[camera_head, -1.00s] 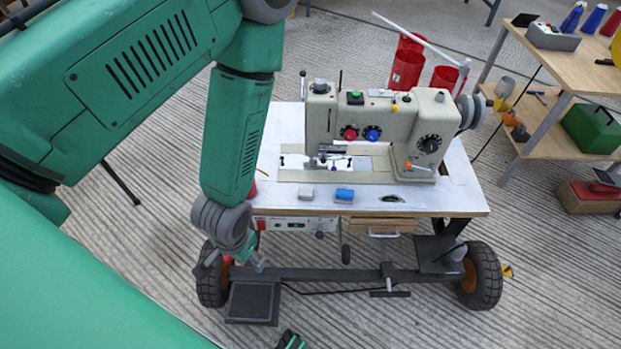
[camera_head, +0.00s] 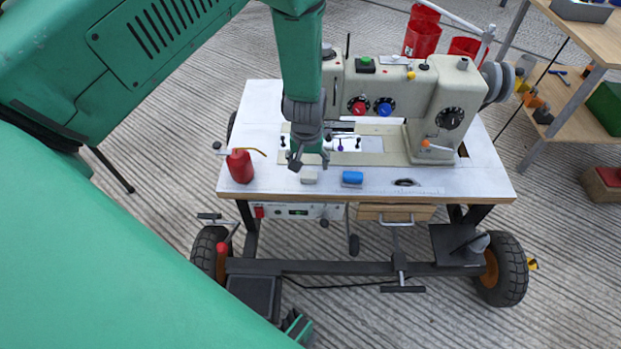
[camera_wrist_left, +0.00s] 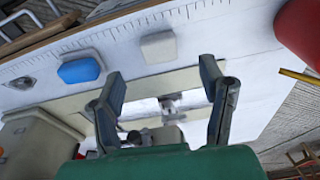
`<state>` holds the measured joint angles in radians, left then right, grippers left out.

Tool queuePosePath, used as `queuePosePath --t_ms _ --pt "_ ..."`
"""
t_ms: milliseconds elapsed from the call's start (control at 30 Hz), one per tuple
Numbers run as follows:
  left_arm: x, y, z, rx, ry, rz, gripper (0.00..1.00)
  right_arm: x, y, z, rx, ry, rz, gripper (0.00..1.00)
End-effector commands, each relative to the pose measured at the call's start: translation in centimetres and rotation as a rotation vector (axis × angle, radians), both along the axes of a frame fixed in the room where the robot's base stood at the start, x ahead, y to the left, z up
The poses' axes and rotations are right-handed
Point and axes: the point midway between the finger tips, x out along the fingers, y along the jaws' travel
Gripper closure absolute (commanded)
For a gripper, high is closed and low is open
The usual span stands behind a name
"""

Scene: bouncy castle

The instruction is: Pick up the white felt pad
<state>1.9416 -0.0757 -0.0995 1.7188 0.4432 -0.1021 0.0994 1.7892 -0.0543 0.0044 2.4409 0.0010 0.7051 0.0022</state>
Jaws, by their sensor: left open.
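The white felt pad (camera_head: 309,177) looks like a small pale block and lies on the white sewing table near its front edge. It also shows in the left wrist view (camera_wrist_left: 158,46), beyond the fingertips and between their lines. My left gripper (camera_head: 310,161) is open and empty, above the table just behind the pad in the head view. Its two fingers (camera_wrist_left: 162,77) are spread wide in the left wrist view and do not touch the pad. My right gripper is not in view.
A blue block (camera_head: 352,178) lies right of the pad. A red oil can (camera_head: 240,166) with a thin spout stands to the left. The sewing machine (camera_head: 425,115) stands behind. A ruler strip (camera_wrist_left: 60,50) runs along the table edge.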

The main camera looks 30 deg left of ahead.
Motion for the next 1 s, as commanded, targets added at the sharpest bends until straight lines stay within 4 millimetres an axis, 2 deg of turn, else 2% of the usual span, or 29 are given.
queuePosePath --t_ms 33,267,533,800,833,933,967,1000 --pt "0.0 0.1 -0.7 -0.001 0.001 0.001 0.36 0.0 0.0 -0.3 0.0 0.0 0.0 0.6" --pt "0.2 0.1 -1.9 0.0 0.0 0.001 0.36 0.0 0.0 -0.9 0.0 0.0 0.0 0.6" --pt "0.9 0.0 -5.9 0.001 0.0 0.0 0.36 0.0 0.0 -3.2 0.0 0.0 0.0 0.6" --pt "1.0 0.1 -6.2 0.0 -0.001 0.001 0.36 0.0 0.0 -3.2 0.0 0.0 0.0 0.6" --pt "1.0 0.1 -6.2 0.0 -0.001 0.001 0.4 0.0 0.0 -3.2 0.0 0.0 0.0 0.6" --pt "1.0 0.1 -6.2 0.0 -0.001 0.001 0.75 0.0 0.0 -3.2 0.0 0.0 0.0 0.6" --pt "1.0 0.1 -6.2 0.0 -0.001 0.001 0.81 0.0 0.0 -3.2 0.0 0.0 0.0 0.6" --pt "1.0 0.1 -6.2 0.0 -0.001 0.001 0.81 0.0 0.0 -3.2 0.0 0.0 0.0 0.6"
